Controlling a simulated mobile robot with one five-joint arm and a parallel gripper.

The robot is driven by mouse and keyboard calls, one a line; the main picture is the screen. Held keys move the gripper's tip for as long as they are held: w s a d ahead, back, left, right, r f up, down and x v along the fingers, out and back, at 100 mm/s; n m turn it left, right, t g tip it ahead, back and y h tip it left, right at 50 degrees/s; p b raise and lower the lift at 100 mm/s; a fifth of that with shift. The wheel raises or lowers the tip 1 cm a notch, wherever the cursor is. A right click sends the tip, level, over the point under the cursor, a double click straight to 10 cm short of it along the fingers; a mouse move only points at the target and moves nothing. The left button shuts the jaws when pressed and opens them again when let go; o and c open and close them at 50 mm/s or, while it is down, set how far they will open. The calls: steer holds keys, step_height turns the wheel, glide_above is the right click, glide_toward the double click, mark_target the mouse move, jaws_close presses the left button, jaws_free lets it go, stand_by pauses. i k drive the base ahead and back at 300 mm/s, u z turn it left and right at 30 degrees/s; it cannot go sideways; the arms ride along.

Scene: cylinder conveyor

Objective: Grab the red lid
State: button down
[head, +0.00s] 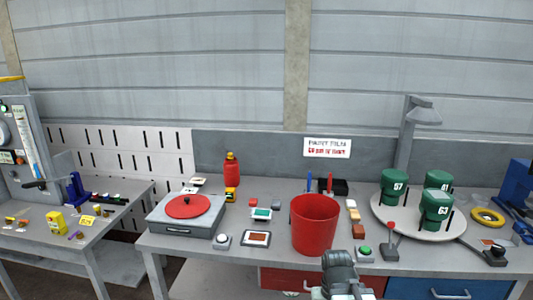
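A flat round red lid (188,207), with what looks like a small dark knob at its middle, lies on top of a grey box (180,229) at the left of the workbench. A red bucket (315,228) stands upright near the middle of the bench, right of the lid. My gripper (343,270) shows at the bottom edge, in front of the bench and well to the right of the lid. The lid and my gripper are far apart. The fingers are too small and dark to tell whether they are open.
Green numbered cylinders (437,207) stand on a round pale platform (408,226) at the right. A red bottle (232,170) stands behind the box. A side table (60,243) is at the left.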

mark_target(190, 205)
steer(key=u, duration=0.3)
steer(key=k, duration=1.15)
steer(key=u, duration=1.3)
steer(key=i, duration=2.85)
steer(key=z, duration=0.45)
steer(key=k, duration=0.85)
steer(key=z, duration=0.15)
steer(key=i, duration=0.85)
steer(key=u, duration=0.1)
